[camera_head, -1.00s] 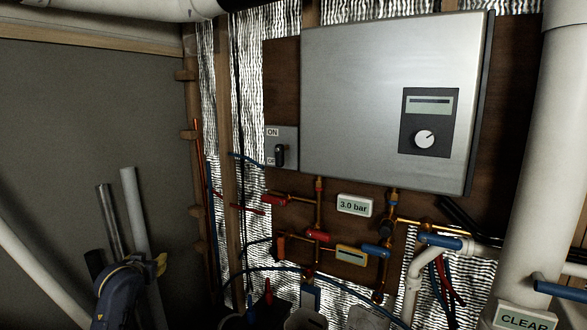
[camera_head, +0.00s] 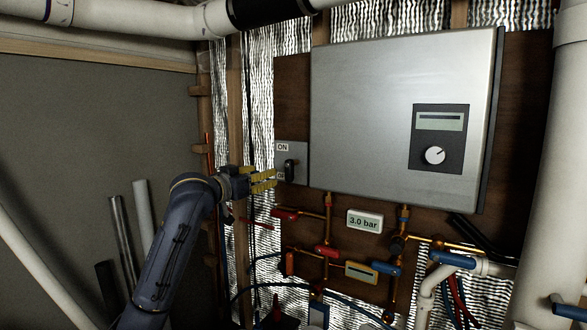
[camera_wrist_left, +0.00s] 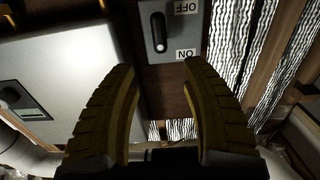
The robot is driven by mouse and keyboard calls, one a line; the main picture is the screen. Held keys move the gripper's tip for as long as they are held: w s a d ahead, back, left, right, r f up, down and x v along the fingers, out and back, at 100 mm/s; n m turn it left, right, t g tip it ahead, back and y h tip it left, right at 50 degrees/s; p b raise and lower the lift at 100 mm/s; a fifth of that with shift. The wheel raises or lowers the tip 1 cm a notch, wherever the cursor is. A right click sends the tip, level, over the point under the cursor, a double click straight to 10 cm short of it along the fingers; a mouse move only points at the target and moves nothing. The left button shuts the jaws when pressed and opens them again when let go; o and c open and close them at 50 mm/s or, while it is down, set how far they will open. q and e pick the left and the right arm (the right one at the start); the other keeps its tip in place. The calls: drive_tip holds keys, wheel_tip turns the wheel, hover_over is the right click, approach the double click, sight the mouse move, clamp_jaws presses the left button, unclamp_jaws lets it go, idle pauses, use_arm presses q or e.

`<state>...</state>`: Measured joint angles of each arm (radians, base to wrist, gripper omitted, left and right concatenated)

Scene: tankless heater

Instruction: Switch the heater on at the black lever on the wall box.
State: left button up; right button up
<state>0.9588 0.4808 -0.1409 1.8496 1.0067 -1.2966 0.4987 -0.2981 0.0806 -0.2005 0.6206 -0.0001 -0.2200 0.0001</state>
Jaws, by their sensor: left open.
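The grey wall box (camera_head: 300,153) is mounted left of the large metal heater cabinet (camera_head: 370,120). Its black lever (camera_head: 290,170) stands roughly vertical beside the ON and OFF labels; which label it is set to is hard to tell. My left gripper (camera_head: 272,180), with yellow ribbed fingers, is just left of the box at lever height. In the left wrist view the gripper (camera_wrist_left: 158,66) is open and empty. The lever (camera_wrist_left: 159,32) is ahead of the gap between the fingertips, apart from them, with the labels upside down. My right gripper is not in view.
Copper pipes with red and blue valve handles (camera_head: 327,252) and a 3.0 bar display (camera_head: 365,221) sit below the cabinet. A wooden stud (camera_head: 235,110) and foil insulation are left of the box. A thick white pipe (camera_head: 560,150) stands at the right.

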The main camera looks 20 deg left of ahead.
sight(287, 168)
use_arm(q)
drive_tip(key=x, duration=1.4)
drive_tip(key=shift+w+d, duration=0.1)
drive_tip(key=shift+w, duration=0.25)
drive_tip(key=shift+c, duration=0.2)
clamp_jaws()
